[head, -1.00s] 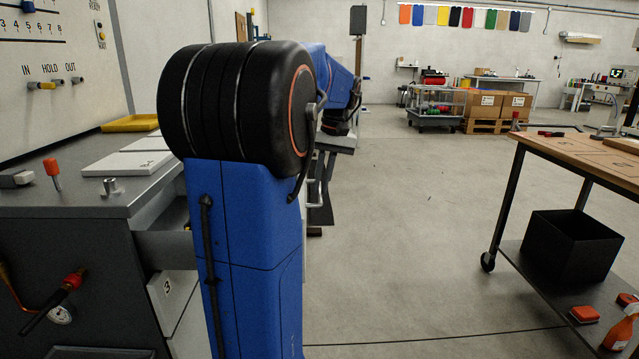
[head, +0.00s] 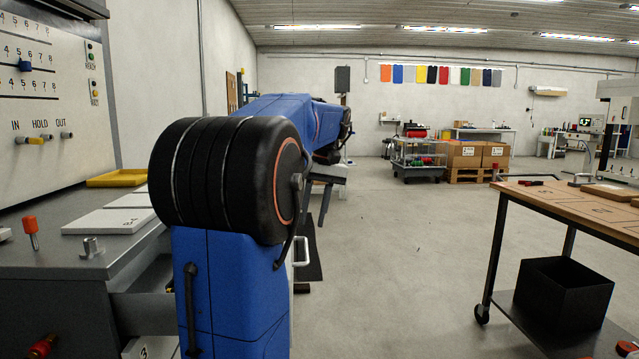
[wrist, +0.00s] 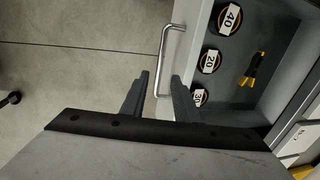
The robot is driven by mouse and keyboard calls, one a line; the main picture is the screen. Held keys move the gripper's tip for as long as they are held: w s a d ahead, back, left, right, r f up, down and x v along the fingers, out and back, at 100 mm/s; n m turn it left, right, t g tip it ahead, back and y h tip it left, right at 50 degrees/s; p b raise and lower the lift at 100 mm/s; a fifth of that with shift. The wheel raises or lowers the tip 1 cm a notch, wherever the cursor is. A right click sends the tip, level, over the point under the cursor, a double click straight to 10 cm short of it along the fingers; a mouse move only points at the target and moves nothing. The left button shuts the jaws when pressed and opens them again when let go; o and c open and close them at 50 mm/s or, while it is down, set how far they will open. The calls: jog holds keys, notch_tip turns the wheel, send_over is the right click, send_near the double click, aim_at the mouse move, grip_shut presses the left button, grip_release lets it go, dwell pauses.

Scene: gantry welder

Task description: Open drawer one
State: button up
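In the wrist view my gripper (wrist: 160,82) is open, its two dark fingers apart. A pale U-shaped drawer handle (wrist: 163,50) runs down between the fingertips, with no clear grip on it. The handle belongs to a drawer (wrist: 193,35) that stands pulled out. Inside lie round discs marked 40 (wrist: 230,18), 20 (wrist: 211,61) and 30 (wrist: 199,97), and a yellow-and-black tool (wrist: 251,69). In the head view the open drawer's side (head: 143,312) shows left of my arm, which hides most of it and my gripper. I cannot read this drawer's number.
A wheeled wooden-topped table (head: 560,203) with a black bin (head: 560,295) below stands right. The floor between is clear.

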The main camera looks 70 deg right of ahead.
notch_tip(320, 180, up, 10)
jog(key=s, duration=0.1)
jog(key=shift+s+d, duration=0.35)
jog(key=shift+s, duration=0.05)
jog(key=shift+w+f, duration=0.1)
jog(key=shift+f, duration=0.05)
jog(key=w+a+f+n+h, duration=0.1)
jog(key=w+a+f+n, duration=0.3)
jog(key=w+a, duration=0.7)
jog(key=w+a+f+n, duration=0.2)
jog(key=w+a+f, duration=0.55)
jog(key=a, duration=0.65)
jog(key=s+a+f+n+t, duration=0.1)
jog(key=s+a+f+n, duration=0.1)
jog(key=a+f, duration=0.7)
jog(key=s+a+f+n+t, duration=0.1)
jog(key=a+f+n, duration=0.4)
jog(key=a+f, duration=0.5)
jog(key=a, duration=0.7)
jog(key=shift+s+t, duration=0.35)
jog(key=shift+t, duration=0.05)
